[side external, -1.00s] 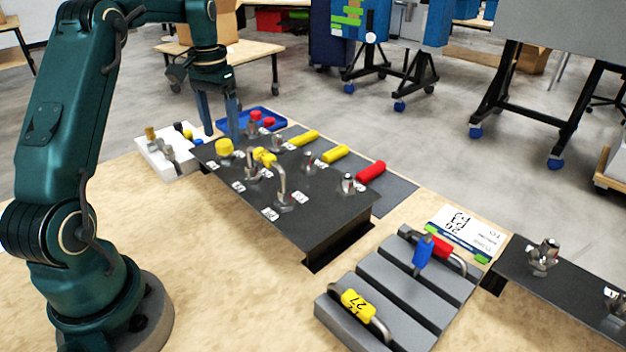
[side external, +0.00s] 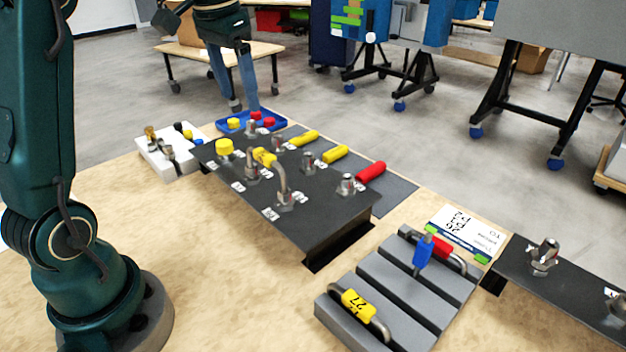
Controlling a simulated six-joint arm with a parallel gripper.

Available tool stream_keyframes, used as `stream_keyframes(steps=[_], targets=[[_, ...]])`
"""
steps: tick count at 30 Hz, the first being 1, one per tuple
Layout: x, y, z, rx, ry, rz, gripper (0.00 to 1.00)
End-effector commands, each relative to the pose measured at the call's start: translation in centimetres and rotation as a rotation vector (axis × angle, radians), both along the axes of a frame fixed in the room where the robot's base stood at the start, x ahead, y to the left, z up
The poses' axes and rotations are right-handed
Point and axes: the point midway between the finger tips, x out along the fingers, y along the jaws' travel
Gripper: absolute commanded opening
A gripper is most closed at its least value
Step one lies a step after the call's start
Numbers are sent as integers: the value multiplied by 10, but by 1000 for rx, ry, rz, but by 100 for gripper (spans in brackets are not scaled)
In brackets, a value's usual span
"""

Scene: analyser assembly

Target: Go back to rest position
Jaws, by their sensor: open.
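My gripper (side external: 245,102) is open and empty, fingers pointing down. A bent tube with a yellow tag (side external: 265,157) is fixed between fittings on the panel. A yellow cap (side external: 224,147) sits at the panel's left end.
A grey slotted block (side external: 400,297) holds tubes with yellow, blue and red tags. A white block (side external: 172,167) with small parts is at left. Yellow and red cylinders (side external: 371,172) lie behind the panel. A second black panel (side external: 515,264) is at right.

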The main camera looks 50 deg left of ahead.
Motion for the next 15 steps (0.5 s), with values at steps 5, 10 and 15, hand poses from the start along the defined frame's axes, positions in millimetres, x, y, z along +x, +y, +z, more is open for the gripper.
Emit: stream_keyframes(steps=[5, 10, 15], targets=[[-29, -53, 19, 25, -91, -89, 77], [-64, -92, 18, 29, -173, -152, 77], [-102, -121, 0, 15, -252, -194, 77]])
